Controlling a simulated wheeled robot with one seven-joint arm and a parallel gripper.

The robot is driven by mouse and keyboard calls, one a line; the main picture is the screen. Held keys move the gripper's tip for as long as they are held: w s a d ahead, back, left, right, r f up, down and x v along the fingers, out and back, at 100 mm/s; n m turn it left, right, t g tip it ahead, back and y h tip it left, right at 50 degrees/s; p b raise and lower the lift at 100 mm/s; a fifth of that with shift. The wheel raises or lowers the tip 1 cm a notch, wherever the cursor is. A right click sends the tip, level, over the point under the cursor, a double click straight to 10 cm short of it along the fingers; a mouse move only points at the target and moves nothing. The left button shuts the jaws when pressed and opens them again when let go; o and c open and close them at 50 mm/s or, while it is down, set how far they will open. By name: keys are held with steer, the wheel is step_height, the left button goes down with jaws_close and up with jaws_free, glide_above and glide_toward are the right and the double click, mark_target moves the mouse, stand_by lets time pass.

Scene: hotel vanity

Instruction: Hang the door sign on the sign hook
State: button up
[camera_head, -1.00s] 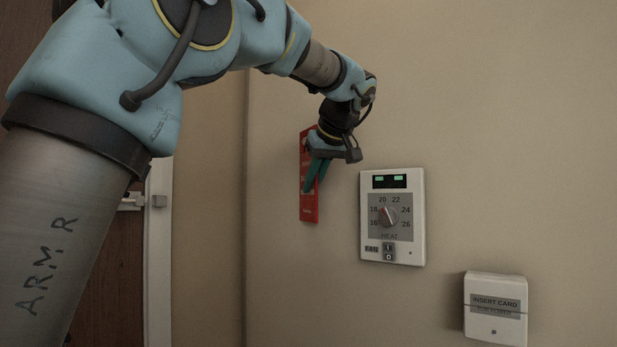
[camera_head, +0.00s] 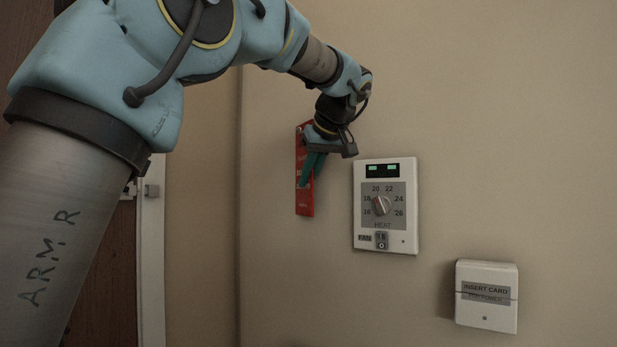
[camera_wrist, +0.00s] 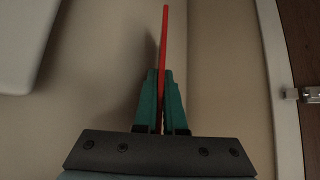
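The door sign (camera_head: 305,205) is a tall red card with pale lettering, upright in front of the beige wall in the head view. My gripper (camera_head: 307,184) has teal fingers and overlaps the sign's middle. In the wrist view the sign (camera_wrist: 165,40) shows edge-on as a thin red strip between the two fingers of my gripper (camera_wrist: 161,80), which are shut on it. The sign's upper part is partly behind my gripper in the head view. I cannot make out the sign hook in either view.
A white thermostat panel (camera_head: 410,215) is on the wall right of my gripper, with a white card slot box (camera_head: 487,318) lower right. A brown door with a white frame (camera_head: 151,250) is at the left. Bare wall lies around the sign.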

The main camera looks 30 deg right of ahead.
steer(key=o, duration=0.5)
steer(key=shift+r, duration=0.1)
steer(key=b+v, duration=0.2)
steer(key=v, duration=0.8)
steer(key=shift+s+r, duration=0.2)
steer(key=shift+s, duration=0.05)
